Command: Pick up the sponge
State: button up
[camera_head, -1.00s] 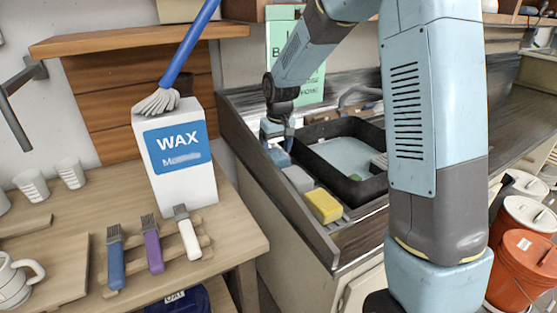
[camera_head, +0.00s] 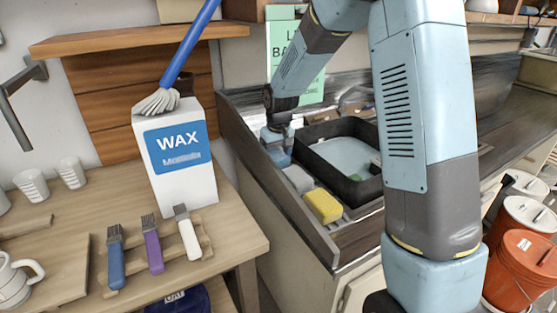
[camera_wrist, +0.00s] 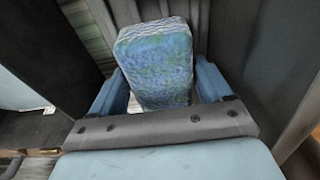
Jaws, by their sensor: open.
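A blue-green sponge (camera_wrist: 154,62) stands between the two blue fingers of my gripper (camera_wrist: 160,90) in the wrist view. The fingers are open, one on each side of it; I cannot tell whether either touches it. In the head view my gripper (camera_head: 274,134) is low at the far left part of the sink counter, over the blue sponge (camera_head: 281,158). A grey sponge (camera_head: 298,179) and a yellow sponge (camera_head: 323,206) lie nearer in the same row.
A black-rimmed basin (camera_head: 350,187) is just right of the sponges. The dark raised counter edge (camera_head: 262,180) runs along their left. A green sign (camera_head: 311,85) stands behind my gripper. A wax box (camera_head: 180,165) and several brushes are on the wooden table at left.

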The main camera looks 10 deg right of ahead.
aim_at(275, 153)
jog(key=shift+c, duration=0.4)
jog(key=c, duration=0.7)
jog(key=shift+r, duration=0.55)
notch_tip(275, 153, up, 3)
jog(key=shift+s+f, duration=0.1)
jog(key=s+d+r, duration=0.3)
jog(key=s+r, duration=0.6)
jog(key=s, duration=0.4)
jog(key=shift+s+r, duration=0.25)
jog(key=shift+s, duration=0.05)
